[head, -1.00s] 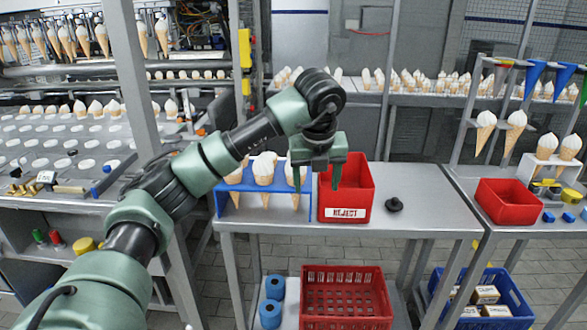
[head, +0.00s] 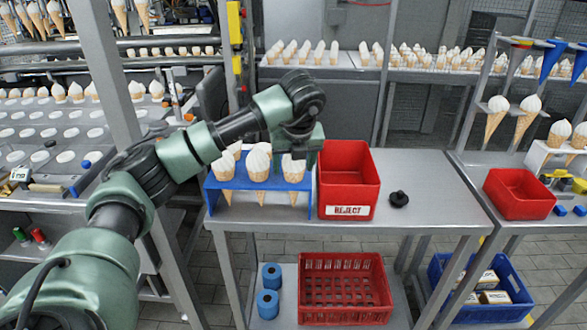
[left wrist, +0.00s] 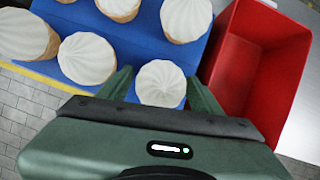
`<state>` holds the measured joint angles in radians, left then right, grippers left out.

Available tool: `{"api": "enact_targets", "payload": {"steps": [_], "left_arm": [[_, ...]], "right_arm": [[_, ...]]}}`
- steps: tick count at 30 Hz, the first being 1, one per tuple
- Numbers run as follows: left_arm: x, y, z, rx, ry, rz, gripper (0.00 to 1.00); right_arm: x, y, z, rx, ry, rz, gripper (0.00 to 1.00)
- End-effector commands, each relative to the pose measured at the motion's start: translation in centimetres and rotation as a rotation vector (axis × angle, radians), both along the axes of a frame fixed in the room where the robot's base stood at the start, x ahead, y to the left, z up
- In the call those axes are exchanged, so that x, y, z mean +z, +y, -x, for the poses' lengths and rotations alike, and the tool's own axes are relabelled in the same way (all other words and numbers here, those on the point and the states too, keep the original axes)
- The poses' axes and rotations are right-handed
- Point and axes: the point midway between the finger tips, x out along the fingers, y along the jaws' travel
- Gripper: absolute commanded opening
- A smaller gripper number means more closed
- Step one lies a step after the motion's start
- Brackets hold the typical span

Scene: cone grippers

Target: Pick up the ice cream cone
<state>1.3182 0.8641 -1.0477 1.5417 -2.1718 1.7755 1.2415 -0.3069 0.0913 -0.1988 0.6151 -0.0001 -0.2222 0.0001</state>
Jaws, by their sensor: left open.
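Several ice cream cones with white swirled tops stand in a blue rack (head: 245,186) on the metal table. The front right cone (head: 293,172) is under my left gripper (head: 297,155), and its tip shows below the rack's top. In the left wrist view, that cone's white top (left wrist: 160,84) lies between the two spread fingers (left wrist: 160,76). The gripper is open, and I cannot tell whether a finger touches the cone. Other cones, such as the front middle one (head: 258,166), stand to the left. My right gripper is not in view.
A red reject bin (head: 346,212) stands close to the right of the rack. A black knob-like object (head: 399,199) lies farther right, with bare tabletop (head: 425,215) around it. A red crate (head: 345,312) and blue rolls (head: 268,290) are on the lower shelf.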

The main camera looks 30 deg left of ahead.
Motion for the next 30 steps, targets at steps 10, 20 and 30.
{"api": "enact_targets", "payload": {"steps": [10, 20, 30], "left_arm": [[-0.3, 0.1, -0.1, 0.000, -0.001, 0.001, 0.43], [-0.2, 0.1, -0.1, 0.000, -0.001, 0.000, 0.35], [2.6, 0.1, -0.2, 0.000, -0.007, 0.001, 0.35]], "right_arm": [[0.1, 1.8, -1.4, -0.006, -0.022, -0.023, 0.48], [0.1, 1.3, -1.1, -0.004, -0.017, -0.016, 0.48], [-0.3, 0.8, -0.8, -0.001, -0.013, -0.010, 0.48]]}}
